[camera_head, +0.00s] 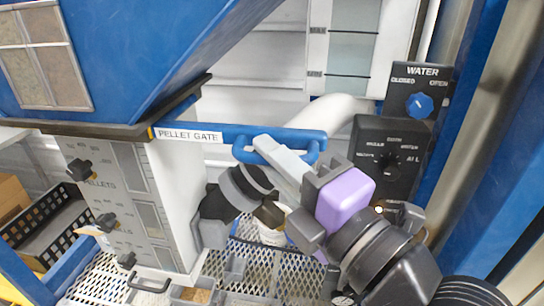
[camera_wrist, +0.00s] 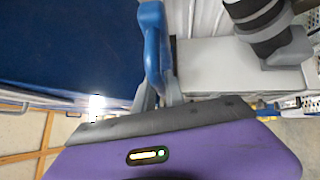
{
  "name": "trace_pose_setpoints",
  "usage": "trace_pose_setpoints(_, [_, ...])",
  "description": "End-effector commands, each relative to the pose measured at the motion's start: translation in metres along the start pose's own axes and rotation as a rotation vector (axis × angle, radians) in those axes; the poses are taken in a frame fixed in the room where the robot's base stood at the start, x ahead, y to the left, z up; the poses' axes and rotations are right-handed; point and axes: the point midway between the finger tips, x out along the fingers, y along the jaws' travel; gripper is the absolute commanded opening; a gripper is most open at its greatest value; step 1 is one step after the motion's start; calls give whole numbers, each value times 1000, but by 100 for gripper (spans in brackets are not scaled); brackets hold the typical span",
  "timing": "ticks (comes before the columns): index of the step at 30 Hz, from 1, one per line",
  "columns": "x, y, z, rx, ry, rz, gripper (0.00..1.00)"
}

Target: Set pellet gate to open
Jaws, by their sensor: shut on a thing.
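The pellet gate is a flat blue slide labelled "PELLET GATE" (camera_head: 188,135). It runs out to the right from under the blue hopper (camera_head: 150,60). At its right end is a blue loop handle (camera_head: 312,152), which also shows as an upright blue bar in the wrist view (camera_wrist: 151,45). My gripper (camera_head: 266,148) is shut on this handle, and its grey fingers hide part of it.
A WATER panel with a blue knob (camera_head: 419,105) and a black dial panel (camera_head: 389,160) stand close on the right. A grey chute body with black knobs (camera_head: 135,195) is at the left.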

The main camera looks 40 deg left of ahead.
Motion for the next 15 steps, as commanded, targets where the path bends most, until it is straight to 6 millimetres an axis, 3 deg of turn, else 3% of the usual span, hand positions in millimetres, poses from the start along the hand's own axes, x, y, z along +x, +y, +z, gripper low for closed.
trace_pose_setpoints(7, [-5, -4, 5, 0, -1, -2, 0])
trace_pose_setpoints(15, [-34, -8, 34, -2, -5, -1, 0])
